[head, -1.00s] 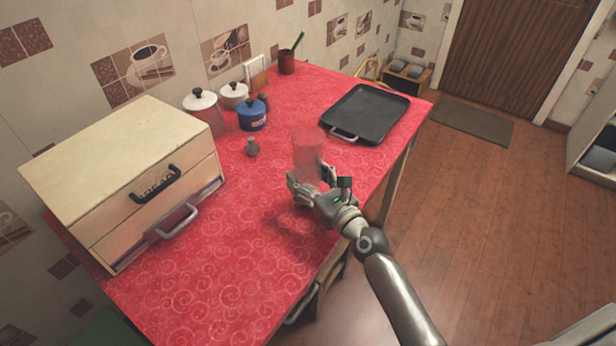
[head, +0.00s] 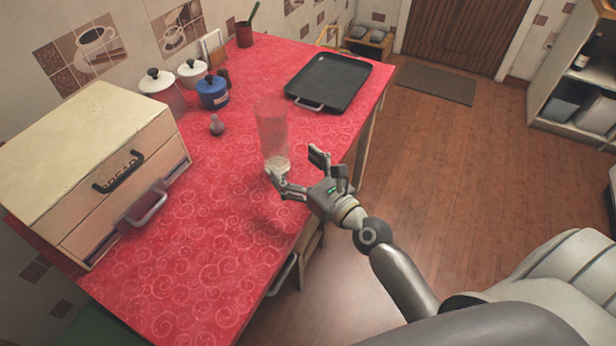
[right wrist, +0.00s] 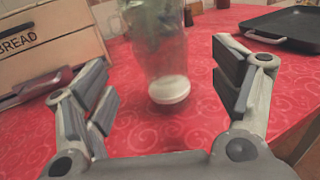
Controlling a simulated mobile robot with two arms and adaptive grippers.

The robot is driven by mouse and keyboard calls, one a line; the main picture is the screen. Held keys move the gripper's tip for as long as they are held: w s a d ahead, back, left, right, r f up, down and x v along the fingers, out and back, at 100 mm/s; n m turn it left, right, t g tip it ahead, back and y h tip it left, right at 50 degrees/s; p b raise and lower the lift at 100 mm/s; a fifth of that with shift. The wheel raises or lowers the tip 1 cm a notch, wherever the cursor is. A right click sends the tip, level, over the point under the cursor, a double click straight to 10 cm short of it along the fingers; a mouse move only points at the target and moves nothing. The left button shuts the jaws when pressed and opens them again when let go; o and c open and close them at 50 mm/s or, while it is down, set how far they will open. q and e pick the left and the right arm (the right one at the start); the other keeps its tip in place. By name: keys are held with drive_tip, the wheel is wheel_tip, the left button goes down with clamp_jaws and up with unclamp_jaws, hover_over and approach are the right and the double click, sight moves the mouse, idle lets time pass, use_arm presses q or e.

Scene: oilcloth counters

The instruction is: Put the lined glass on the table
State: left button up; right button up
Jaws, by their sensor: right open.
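The lined glass (head: 272,132) is a tall, clear tumbler with a pale base, upright on the red patterned cloth of the table (head: 215,265). My right gripper (head: 296,168) is open and empty, just to the near right of the glass in the head view. In the right wrist view the glass (right wrist: 160,52) stands beyond and between the spread fingers, apart from them. Its lines are too faint to make out. My left gripper is not in view.
A bread box (head: 85,160) stands at the left. A black tray (head: 328,80) lies at the back right. A small grey shaker (head: 217,126), a blue pot (head: 212,93) and white-lidded jars (head: 160,88) stand behind the glass. The near cloth is clear.

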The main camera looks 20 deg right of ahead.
drive_tip(key=shift+b+v, duration=0.3)
drive_tip(key=shift+v, duration=1.9)
